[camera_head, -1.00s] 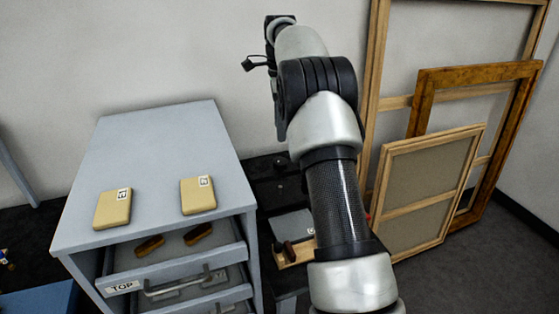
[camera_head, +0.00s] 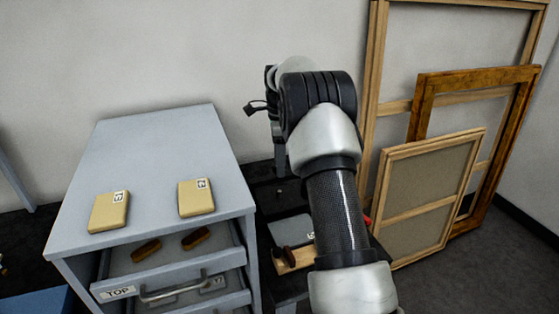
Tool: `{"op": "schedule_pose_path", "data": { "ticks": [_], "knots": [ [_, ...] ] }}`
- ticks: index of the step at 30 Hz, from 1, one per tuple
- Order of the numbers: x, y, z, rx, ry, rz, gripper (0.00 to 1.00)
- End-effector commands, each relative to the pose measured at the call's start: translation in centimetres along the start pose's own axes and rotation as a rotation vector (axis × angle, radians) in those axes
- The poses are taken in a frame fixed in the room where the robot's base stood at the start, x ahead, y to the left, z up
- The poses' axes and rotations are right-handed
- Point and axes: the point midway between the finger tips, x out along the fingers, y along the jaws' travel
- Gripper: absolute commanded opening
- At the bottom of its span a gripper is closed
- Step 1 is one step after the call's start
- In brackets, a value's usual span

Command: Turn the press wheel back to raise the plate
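My arm rises through the middle of the view and bends over behind its upper joint. My gripper (camera_head: 280,160) seems to point down beside the arm, above the dark bench, small and mostly hidden; its fingers cannot be made out. No press wheel can be picked out. A dark bench top (camera_head: 265,200) lies under the arm, with a grey flat plate (camera_head: 291,229) on it, partly covered by my arm. Whether this plate belongs to the press cannot be told. A small red part (camera_head: 367,220) shows just right of the arm.
A grey drawer cabinet (camera_head: 155,155) stands left, with two tan blocks (camera_head: 109,212) (camera_head: 196,197) on top and its top drawer (camera_head: 165,272) open. A wooden holder (camera_head: 296,261) with dark pieces sits on the bench. Wooden frames (camera_head: 430,195) lean on the wall at right.

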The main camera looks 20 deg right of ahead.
Motion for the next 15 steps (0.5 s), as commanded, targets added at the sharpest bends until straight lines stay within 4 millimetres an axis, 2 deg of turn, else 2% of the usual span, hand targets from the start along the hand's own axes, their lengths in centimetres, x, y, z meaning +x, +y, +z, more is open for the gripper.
{"op": "schedule_pose_path", "data": {
  "ticks": [1, 6, 15],
  "knots": [
    [-0.01, 0.00, 0.00, 0.000, 0.000, 0.000, 0.44],
    [-0.03, 0.00, 0.00, 0.000, 0.000, 0.000, 0.15],
    [-0.16, 0.03, -0.01, -0.032, 0.000, 0.001, 0.14]
  ]
}}
